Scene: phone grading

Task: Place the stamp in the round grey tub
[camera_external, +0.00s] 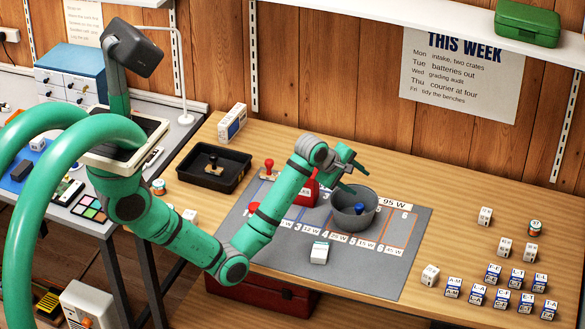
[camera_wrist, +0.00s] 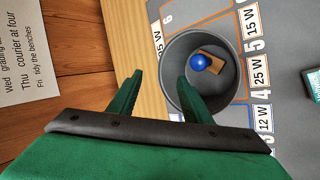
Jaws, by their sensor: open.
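The round grey tub (camera_external: 349,219) stands on the grey mat, and it also shows in the wrist view (camera_wrist: 178,58). A stamp with a blue knob (camera_external: 360,209) and a wooden base lies inside the tub. In the wrist view the stamp (camera_wrist: 199,63) rests on the tub's floor, seen from above. My gripper (camera_external: 357,178) is open and empty above the tub's rim. In the wrist view its two fingers (camera_wrist: 160,96) are apart, with one beside the tub and the other overlapping its near edge. Nothing is held between them.
A black tray (camera_external: 190,183) sits at left. Several small labelled boxes (camera_external: 477,294) stand at right.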

